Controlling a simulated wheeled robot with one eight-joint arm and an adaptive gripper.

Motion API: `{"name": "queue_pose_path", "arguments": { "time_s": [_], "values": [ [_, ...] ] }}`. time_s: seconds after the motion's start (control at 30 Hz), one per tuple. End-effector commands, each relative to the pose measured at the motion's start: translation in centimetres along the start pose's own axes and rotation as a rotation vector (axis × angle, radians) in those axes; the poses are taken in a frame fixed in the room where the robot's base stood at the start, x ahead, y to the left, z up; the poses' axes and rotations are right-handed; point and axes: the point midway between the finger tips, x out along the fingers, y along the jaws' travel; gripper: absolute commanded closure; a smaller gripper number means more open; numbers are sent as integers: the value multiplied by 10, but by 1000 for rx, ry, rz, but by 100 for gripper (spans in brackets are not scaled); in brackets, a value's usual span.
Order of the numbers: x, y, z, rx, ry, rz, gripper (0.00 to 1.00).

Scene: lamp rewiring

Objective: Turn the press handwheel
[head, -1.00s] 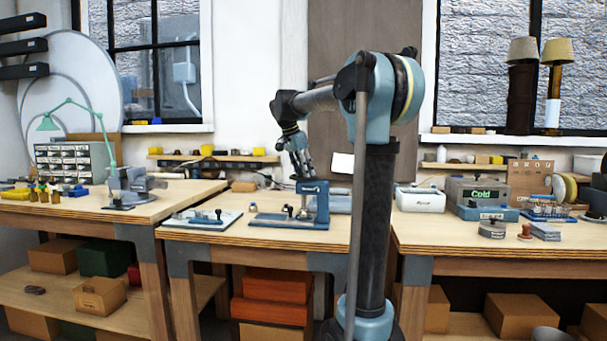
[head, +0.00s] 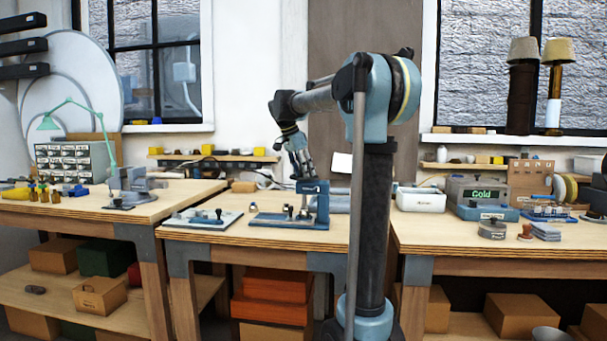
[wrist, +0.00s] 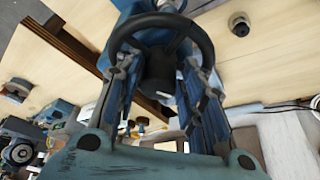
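The blue press (head: 322,205) stands on the middle workbench. Its handwheel is too small and hidden by the fingers to make out in the head view. In the wrist view the dark round handwheel (wrist: 160,20) shows at the top, its rim crossing in front of the fingers' far ends. My gripper (head: 303,168) hangs right over the press, pointing down. In the wrist view my gripper (wrist: 160,68) is open, one finger on each side of the wheel's dark hub. I cannot tell whether the fingers touch the wheel.
A flat pale board with small parts (head: 203,218) lies left of the press. A vise (head: 130,183) stands on the left bench. The middle bench's front strip is clear.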

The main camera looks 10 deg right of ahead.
Motion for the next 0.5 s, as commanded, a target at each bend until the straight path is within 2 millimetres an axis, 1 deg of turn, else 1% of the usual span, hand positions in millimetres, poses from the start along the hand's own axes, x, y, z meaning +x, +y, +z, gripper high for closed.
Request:
{"name": "queue_pose_path", "arguments": {
  "time_s": [0.17, 0.27, 0.37, 0.5],
  "values": [
    [-3, 0, 0, 0, 0, 1, 64],
    [-11, 0, 0, -1, 0, 1, 64],
    [-26, 0, 0, -1, 0, 1, 64],
    [-53, 0, 0, -2, 0, 1, 64]
  ]
}}
